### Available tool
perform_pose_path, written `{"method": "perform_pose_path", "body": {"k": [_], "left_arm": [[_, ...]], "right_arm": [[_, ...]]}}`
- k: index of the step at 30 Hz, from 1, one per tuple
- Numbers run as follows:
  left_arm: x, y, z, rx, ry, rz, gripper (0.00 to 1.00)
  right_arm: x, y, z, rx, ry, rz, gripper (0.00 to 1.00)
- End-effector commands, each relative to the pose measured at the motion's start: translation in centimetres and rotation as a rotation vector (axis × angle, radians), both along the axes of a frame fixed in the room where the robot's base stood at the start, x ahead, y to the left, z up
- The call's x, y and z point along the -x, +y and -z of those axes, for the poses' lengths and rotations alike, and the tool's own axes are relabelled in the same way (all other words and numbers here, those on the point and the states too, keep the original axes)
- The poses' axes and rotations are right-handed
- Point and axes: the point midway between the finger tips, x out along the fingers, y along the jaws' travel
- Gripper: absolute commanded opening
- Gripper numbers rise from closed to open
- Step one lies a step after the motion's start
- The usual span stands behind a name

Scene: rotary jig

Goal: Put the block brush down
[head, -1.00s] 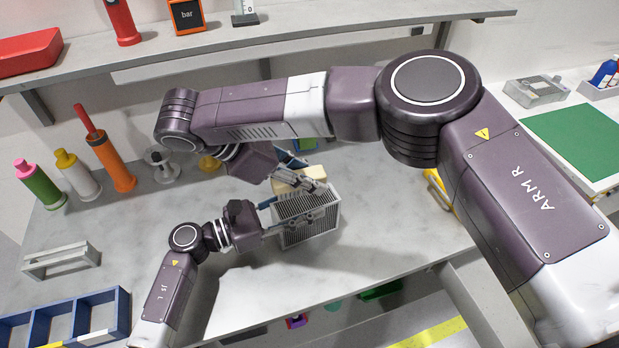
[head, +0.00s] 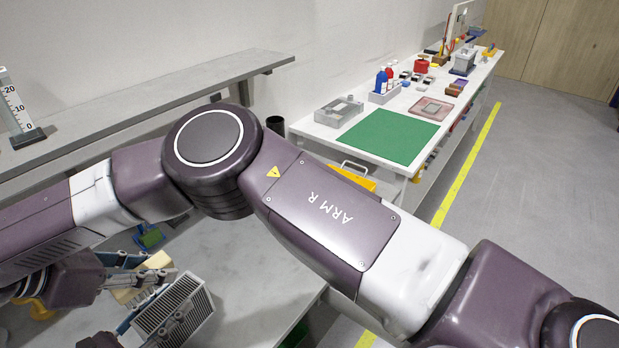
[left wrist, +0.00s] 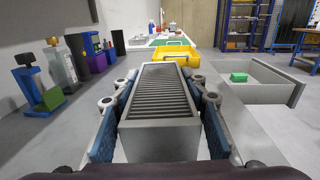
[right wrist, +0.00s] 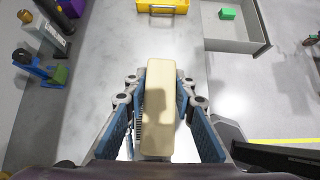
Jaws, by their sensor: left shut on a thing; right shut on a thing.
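A cream block (right wrist: 160,100), which I take to be the block brush, sits between the fingers of my right gripper (right wrist: 162,98), shut on it. In the head view the cream block (head: 130,294) shows partly behind the fingers, just behind a grey finned block (head: 172,308). My left gripper (left wrist: 160,97) is shut on this finned block, which also fills the middle of the left wrist view (left wrist: 160,132). Whether the two blocks touch I cannot tell. The brush's underside is hidden.
Bare worktop (head: 262,300) lies right of the finned block. A yellow tray (left wrist: 165,55) and an open grey drawer (left wrist: 262,92) with a green block (left wrist: 239,77) lie beyond. Dispensers and bottles (left wrist: 50,80) stand at the left. A side table with a green mat (head: 388,136) stands at the right.

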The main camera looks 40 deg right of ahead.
Motion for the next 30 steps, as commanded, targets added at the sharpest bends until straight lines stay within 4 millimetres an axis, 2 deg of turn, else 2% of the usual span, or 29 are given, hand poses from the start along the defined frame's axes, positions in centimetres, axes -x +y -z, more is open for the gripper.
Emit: {"method": "perform_pose_path", "body": {"k": [5, 8, 14, 20, 26, 30], "left_arm": [[0.0, 0.0, -0.1, 0.002, -0.002, 0.000, 0.05], [0.0, 0.0, -0.1, 0.002, -0.002, 0.000, 0.05], [0.0, 0.0, -0.1, 0.002, -0.002, 0.000, 0.05], [0.0, 0.0, -0.1, 0.001, -0.002, 0.000, 0.05], [0.0, 0.0, -0.1, 0.002, -0.001, 0.000, 0.05], [0.0, 0.0, -0.1, 0.002, -0.001, 0.000, 0.05]], "right_arm": [[-0.2, -0.8, 0.4, 0.001, 0.003, 0.006, 0.00], [-0.9, -2.7, 1.4, 0.001, 0.005, 0.021, 0.00], [-2.0, -10.0, 5.2, 0.004, 0.015, 0.062, 0.00], [-1.5, -18.0, 9.6, 0.006, 0.021, 0.100, 0.00], [0.8, -25.7, 13.7, 0.008, 0.027, 0.132, 0.00], [3.5, -30.9, 16.4, 0.009, 0.032, 0.161, 0.00]]}}
